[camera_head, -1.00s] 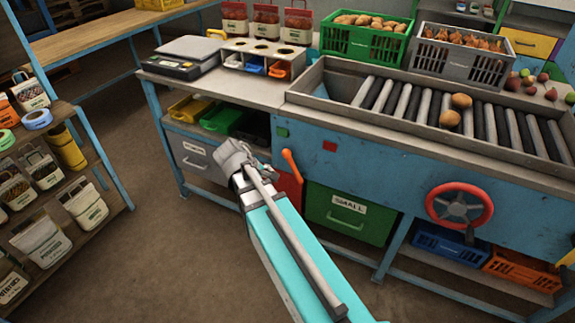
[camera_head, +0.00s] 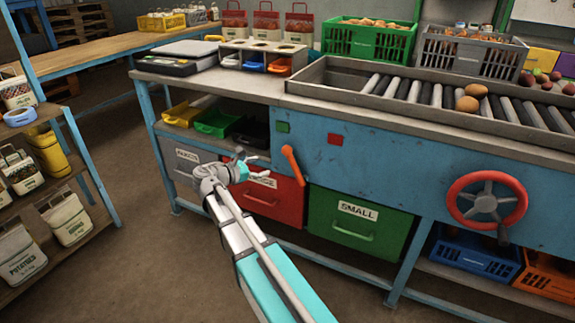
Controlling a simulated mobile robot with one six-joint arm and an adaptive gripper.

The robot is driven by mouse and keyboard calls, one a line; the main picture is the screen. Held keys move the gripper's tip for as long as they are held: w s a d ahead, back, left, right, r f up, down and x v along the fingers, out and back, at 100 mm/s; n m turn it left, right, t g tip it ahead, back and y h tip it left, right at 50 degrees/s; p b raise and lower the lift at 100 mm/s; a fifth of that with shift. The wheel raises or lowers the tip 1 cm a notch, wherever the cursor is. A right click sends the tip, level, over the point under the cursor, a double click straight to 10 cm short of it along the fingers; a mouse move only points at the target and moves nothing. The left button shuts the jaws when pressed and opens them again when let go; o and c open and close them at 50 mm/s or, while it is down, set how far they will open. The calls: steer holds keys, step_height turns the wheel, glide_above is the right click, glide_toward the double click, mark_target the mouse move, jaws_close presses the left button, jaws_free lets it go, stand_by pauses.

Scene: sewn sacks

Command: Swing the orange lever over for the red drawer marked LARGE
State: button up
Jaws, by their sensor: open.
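The orange lever (camera_head: 292,164) is on the blue front of the sorting bench, tilted with its upper end to the left. The red drawer (camera_head: 283,204) is below it; its label is partly hidden by my gripper, with only the last letters showing. A green drawer marked SMALL (camera_head: 359,222) is to its right. My gripper (camera_head: 257,169) is in front of the red drawer, to the left of the lever and apart from it in the picture. Its fingers are open with nothing between them.
A red handwheel (camera_head: 487,198) sticks out at the right of the bench. A green square (camera_head: 283,127) and a red square (camera_head: 331,139) mark the panel around the lever. A shelf with sacks (camera_head: 66,217) stands at the left. The floor between is clear.

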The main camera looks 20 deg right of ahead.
mark_target(283, 153)
steer(key=shift+w+a+f+n+t+h+b, duration=0.25)
steer(key=shift+w+n+h+b, duration=0.2)
steer(key=shift+w+n+b, duration=0.25)
steer(key=shift+w+a+f+n+t+h+b, duration=0.15)
steer(key=shift+w+a+f+n+h+b, duration=0.15)
steer(key=shift+w+n+h+b, duration=0.4)
steer(key=shift+s+d+r+y, duration=0.1)
steer(key=shift+d+y, duration=0.05)
steer(key=shift+y, duration=0.1)
steer(key=x, duration=1.3)
steer(key=shift+d, duration=0.3)
steer(key=shift+c, duration=0.2)
jaws_close()
